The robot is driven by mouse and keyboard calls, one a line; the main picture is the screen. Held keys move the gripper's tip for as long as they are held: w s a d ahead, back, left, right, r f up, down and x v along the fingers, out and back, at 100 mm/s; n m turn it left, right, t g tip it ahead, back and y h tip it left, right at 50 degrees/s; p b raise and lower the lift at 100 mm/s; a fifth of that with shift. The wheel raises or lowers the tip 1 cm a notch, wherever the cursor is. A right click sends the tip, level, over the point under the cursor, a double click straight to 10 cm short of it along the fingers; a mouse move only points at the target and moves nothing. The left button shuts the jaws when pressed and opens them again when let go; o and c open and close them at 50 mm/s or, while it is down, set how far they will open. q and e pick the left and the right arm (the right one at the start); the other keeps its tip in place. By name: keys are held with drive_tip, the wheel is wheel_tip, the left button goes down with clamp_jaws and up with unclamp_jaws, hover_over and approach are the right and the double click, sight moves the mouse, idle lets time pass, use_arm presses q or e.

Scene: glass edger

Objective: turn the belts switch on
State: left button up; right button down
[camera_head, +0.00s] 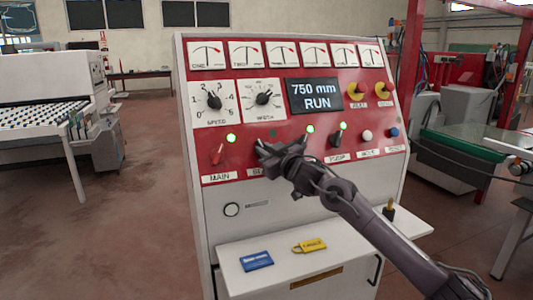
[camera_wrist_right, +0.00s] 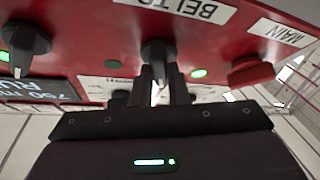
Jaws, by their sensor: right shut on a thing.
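The belts switch (camera_wrist_right: 157,49) is a black knob on the red panel, beside its upside-down BELTS label (camera_wrist_right: 186,9) in the wrist view. My right gripper (camera_wrist_right: 166,88) is shut on this knob, one finger on each side. In the head view my right gripper (camera_head: 264,148) reaches the panel just right of the red MAIN switch (camera_head: 217,154) and hides most of the knob. The small lamp (camera_head: 272,133) above the belts switch is dark; it is dark in the wrist view too. The knob's exact angle is hard to tell. My left gripper is out of view.
Green lamps glow by MAIN (camera_head: 231,137) and by the switches to the right. Another black knob (camera_wrist_right: 26,45) is close to my gripper. The display (camera_head: 317,95) reads 750 mm RUN. A shelf (camera_head: 330,262) below holds a blue tag (camera_head: 257,261) and a yellow padlock (camera_head: 310,245).

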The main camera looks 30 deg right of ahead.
drive_tip(key=shift+w+a+m+g+h+b, duration=0.15)
drive_tip(key=shift+m+g+h+b, duration=0.25)
drive_tip(key=shift+m+h, duration=1.45)
drive_tip(key=shift+s+a+m+g+h+b, duration=0.1)
drive_tip(key=shift+m+g+h+b, duration=0.55)
drive_tip(key=shift+m, duration=2.1)
drive_tip(key=shift+w+a+m+g+h+p, duration=0.15)
drive_tip(key=shift+m+g+h, duration=0.1)
drive_tip(key=shift+m+h, duration=1.7)
drive_tip(key=shift+s+m+y, duration=0.1)
drive_tip(key=shift+m+y, duration=0.15)
drive_tip(key=shift+m, duration=0.3)
drive_tip(key=c, duration=1.4)
unclamp_jaws()
